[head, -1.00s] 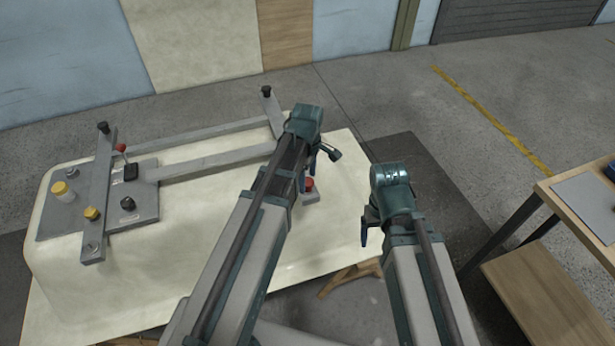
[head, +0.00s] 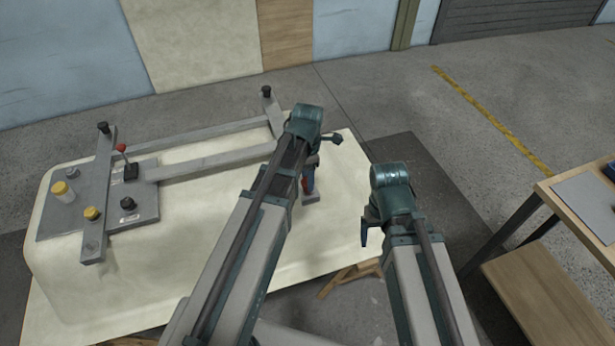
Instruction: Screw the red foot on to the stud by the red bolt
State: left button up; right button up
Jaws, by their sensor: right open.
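A red piece (head: 304,184) stands on a small grey block (head: 311,198) near the right end of the pale tub shell (head: 215,240); I cannot tell whether it is the foot or the bolt. My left gripper (head: 309,182) hangs at it, its blue finger covering most of it. Whether the jaws are closed on it is hidden. A small red tip (head: 121,148) shows on a thin stem above a black block (head: 131,173) at the frame's left crossbar. My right gripper (head: 365,234) is open, off the shell's right side, apart from everything. No bare stud is clear.
A grey metal frame (head: 215,165) lies on the shell, with black-topped posts (head: 104,128) standing up. Yellow-topped pieces (head: 60,188) sit at its left plate (head: 147,212). A wooden table (head: 560,200) stands at the right. Floor between is clear.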

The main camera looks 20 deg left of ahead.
pick_arm(q)
grip_shut()
jog(key=m, duration=1.3)
jog(key=o, duration=0.6)
grip_release()
jog(key=shift+c, duration=0.9)
